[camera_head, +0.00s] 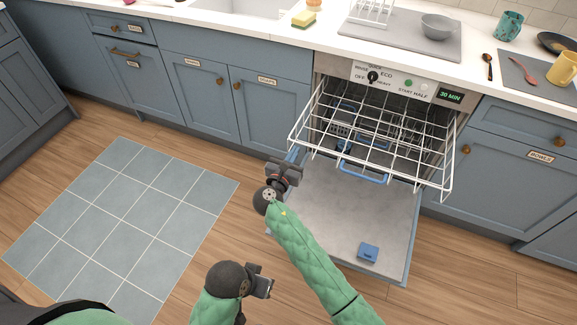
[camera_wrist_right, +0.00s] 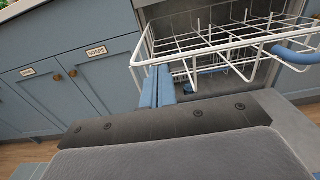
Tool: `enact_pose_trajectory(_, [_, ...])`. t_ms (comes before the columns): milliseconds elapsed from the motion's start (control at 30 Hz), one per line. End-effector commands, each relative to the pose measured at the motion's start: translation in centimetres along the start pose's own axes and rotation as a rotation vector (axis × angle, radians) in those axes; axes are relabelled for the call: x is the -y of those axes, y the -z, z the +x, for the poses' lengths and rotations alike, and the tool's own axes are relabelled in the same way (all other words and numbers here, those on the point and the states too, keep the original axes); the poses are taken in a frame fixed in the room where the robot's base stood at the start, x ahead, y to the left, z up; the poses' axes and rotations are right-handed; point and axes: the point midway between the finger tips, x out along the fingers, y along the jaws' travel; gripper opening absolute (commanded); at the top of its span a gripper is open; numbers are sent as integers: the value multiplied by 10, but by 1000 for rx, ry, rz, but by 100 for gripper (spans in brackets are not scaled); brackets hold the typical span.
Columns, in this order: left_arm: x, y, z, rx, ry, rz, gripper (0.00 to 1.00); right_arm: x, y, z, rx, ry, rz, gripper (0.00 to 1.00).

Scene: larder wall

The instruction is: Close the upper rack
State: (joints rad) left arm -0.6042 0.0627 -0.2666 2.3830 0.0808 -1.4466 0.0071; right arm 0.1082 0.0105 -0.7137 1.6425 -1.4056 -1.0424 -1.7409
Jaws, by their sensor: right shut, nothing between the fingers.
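The upper rack (camera_head: 375,140) is a white wire basket with a blue front handle (camera_head: 362,174). It is pulled out of the dishwasher over the lowered door and looks empty. My right gripper (camera_head: 293,155) is at the rack's front left corner, with its fingers shut and empty. In the right wrist view, the blue fingertips (camera_wrist_right: 157,75) appear right beside the rack's front left edge (camera_wrist_right: 140,72); I cannot tell whether they touch. The rack's handle also shows there (camera_wrist_right: 295,54). My left gripper (camera_head: 262,284) is low, left of the door, away from the rack; its jaw opening is unclear.
The dishwasher door (camera_head: 330,215) lies open below the rack, with a blue dispenser cap (camera_head: 368,252). A control panel (camera_head: 405,83) is above the opening. Blue cabinets (camera_head: 205,95) stand on the left. The floor by the tiled mat (camera_head: 120,225) is clear.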

Motion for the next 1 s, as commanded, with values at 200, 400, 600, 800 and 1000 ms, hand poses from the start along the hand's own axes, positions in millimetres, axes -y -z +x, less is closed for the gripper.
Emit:
enact_pose_trajectory(200, [-5, 1, 10, -19, -13, 4, 28, 0, 0, 11, 0, 0, 1, 0])
enact_pose_trajectory(400, [-5, 1, 10, -21, -14, 4, 28, 0, 0, 12, 0, 0, 1, 0])
enact_pose_trajectory(600, [-5, 0, 10, -18, -14, 5, 28, 0, 0, 13, 0, 0, 1, 0])
enact_pose_trajectory(800, [-4, -1, 8, -14, -11, 5, 28, 0, -1, 33, 1, 1, 0, 0])
enact_pose_trajectory(1000, [-2, 0, 3, -11, -6, 4, 28, 0, -2, 83, 2, 2, -1, 0])
